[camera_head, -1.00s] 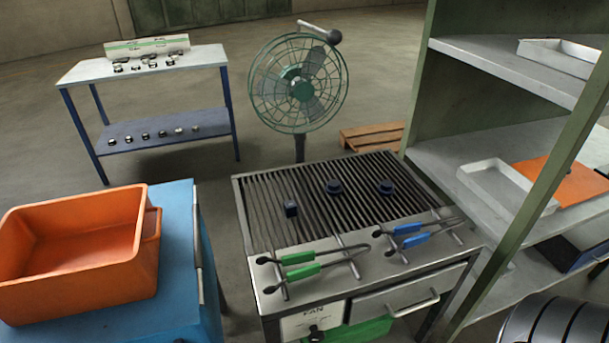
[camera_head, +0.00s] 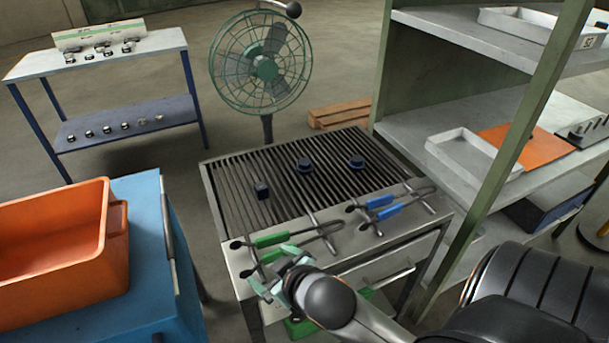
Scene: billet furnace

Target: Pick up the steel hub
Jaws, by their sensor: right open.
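Three small dark blue-black parts sit apart on the slatted grate (camera_head: 235,205): a blocky one (camera_head: 262,190) at the left, a round flanged one (camera_head: 304,165) in the middle and another round one (camera_head: 357,161) at the right. The round ones look hub-like; I cannot tell which part is the steel hub. My right gripper (camera_head: 268,270) is open and empty at the bench's front edge, close to the green-handled tongs (camera_head: 275,240) and nearer the camera than the parts. I cannot tell whether it touches the tongs. My left gripper is out of view.
Blue-handled tongs (camera_head: 382,203) lie at the bench's front right. An orange bin (camera_head: 60,235) stands on a blue cabinet (camera_head: 146,215) at left. A green fan (camera_head: 262,65) stands behind the grate. A shelf rack (camera_head: 470,150) with trays rises at right. Small metal parts (camera_head: 106,50) sit on a far table.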

